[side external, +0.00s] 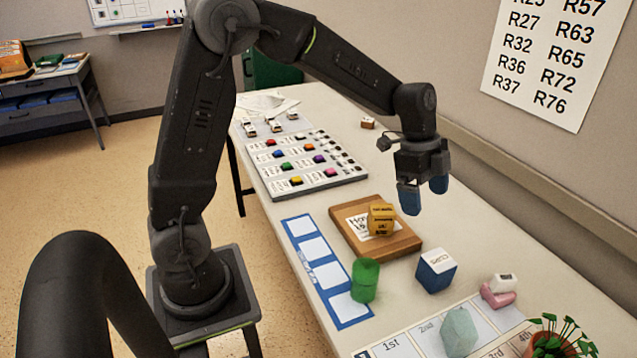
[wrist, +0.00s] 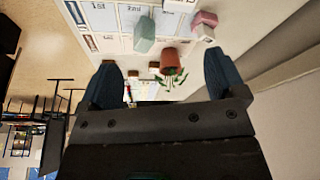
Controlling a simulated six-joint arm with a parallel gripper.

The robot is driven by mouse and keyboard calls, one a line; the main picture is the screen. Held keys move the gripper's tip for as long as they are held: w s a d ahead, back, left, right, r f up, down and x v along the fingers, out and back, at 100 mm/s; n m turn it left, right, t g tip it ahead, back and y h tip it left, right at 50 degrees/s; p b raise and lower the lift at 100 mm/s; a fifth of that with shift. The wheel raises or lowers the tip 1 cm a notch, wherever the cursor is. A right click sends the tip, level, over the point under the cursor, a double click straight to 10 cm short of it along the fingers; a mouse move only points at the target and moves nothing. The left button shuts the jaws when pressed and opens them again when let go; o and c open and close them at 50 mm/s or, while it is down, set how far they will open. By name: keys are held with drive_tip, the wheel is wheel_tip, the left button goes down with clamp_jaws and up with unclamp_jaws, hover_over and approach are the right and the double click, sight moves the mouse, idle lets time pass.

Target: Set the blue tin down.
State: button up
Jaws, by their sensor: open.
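The blue tin (side external: 436,272), a boxy shape with a white labelled top, stands upright on the table, to the right of the wooden board. My gripper (side external: 423,197) is open and empty. It is in the air above the table, higher in the side view than the tin and apart from it. In the wrist view my open gripper (wrist: 163,78) has its two blue fingers wide apart with nothing between them. I cannot make out the blue tin in the wrist view.
A wooden board (side external: 345,236) bears a yellow block (side external: 381,219). A green cylinder (side external: 365,280) stands by a blue-edged strip (side external: 299,228). A pale teal block (side external: 459,332), a pink object (side external: 497,296) and a potted plant (side external: 549,345) stand near. A wall runs along the right.

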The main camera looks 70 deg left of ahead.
drive_tip(key=s+r+n+t+y, duration=0.1)
drive_tip(key=s+r+n+t, duration=0.1)
drive_tip(key=s+r+n, duration=0.2)
drive_tip(key=s+a+r+n+t+y, duration=0.1)
drive_tip(key=s+r+n+t+y, duration=0.1)
drive_tip(key=s+n, duration=0.8)
drive_tip(key=s+r, duration=0.1)
drive_tip(key=s, duration=0.7)
drive_tip(key=shift+s+a+r+t, duration=0.2)
drive_tip(key=shift+s+r+t, duration=0.05)
drive_tip(key=shift+r+t, duration=0.1)
